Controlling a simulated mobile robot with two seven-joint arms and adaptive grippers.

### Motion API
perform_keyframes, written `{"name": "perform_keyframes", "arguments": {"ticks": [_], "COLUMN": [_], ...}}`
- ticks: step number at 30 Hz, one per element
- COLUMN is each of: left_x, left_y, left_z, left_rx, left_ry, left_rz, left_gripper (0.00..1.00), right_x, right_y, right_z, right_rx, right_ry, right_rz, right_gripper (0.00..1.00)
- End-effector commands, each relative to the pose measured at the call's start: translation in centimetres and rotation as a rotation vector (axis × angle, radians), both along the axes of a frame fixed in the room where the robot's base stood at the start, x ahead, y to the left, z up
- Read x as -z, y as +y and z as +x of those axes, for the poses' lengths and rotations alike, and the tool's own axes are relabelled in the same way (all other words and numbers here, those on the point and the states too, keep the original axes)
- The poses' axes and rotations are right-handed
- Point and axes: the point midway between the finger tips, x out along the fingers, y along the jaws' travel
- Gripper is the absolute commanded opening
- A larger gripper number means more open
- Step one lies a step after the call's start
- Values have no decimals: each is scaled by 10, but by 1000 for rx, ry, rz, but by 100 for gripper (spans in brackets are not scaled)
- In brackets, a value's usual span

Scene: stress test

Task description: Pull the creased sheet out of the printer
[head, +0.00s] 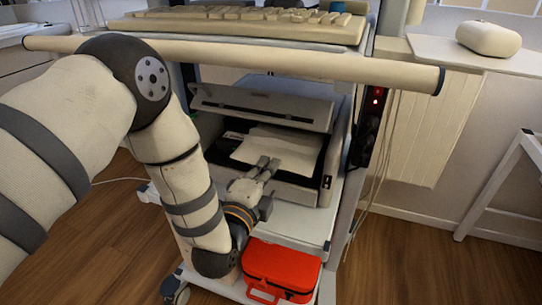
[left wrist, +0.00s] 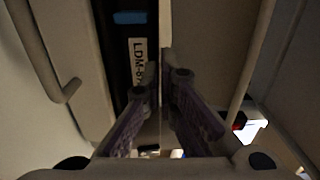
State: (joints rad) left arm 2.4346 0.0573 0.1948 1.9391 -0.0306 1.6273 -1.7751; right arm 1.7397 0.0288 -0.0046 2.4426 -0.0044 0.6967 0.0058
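The printer (head: 309,190) stands on a cart shelf with its cover (head: 260,107) raised. The white creased sheet (head: 262,145) lies in its dark opening, its front part toward me. My left gripper (head: 268,163) reaches in from the front, fingertips at the sheet's near edge. In the left wrist view, the fingers of my left gripper (left wrist: 161,75) are close together, with a thin edge-on line between them that looks like the sheet. The contact itself is dim and partly hidden. My right gripper is not in view.
A red case (head: 282,268) sits below the printer. A rail (head: 330,66) and a keyboard (head: 240,24) are above. A table with a pale rounded object (head: 488,39) stands at right. Cables hang beside the cart. Floor is clear at right.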

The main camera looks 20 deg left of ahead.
Motion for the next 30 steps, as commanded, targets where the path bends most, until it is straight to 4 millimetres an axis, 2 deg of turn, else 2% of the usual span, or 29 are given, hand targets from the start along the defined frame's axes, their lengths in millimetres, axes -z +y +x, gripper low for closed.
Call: {"name": "perform_keyframes", "arguments": {"ticks": [12,20,24,30], "left_x": [-4,-5,-14,-23], "left_y": [1,2,3,4], "left_z": [-43,-58,-82,-99], "left_rx": [0,1,1,-1], "left_ry": [0,-1,-1,-8], "left_rz": [1,1,1,2], "left_gripper": [0,0,0,0], "right_x": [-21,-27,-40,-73], "right_y": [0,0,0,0], "right_z": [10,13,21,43], "right_rx": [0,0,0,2], "right_ry": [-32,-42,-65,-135], "right_rz": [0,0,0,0], "right_gripper": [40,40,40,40]}}
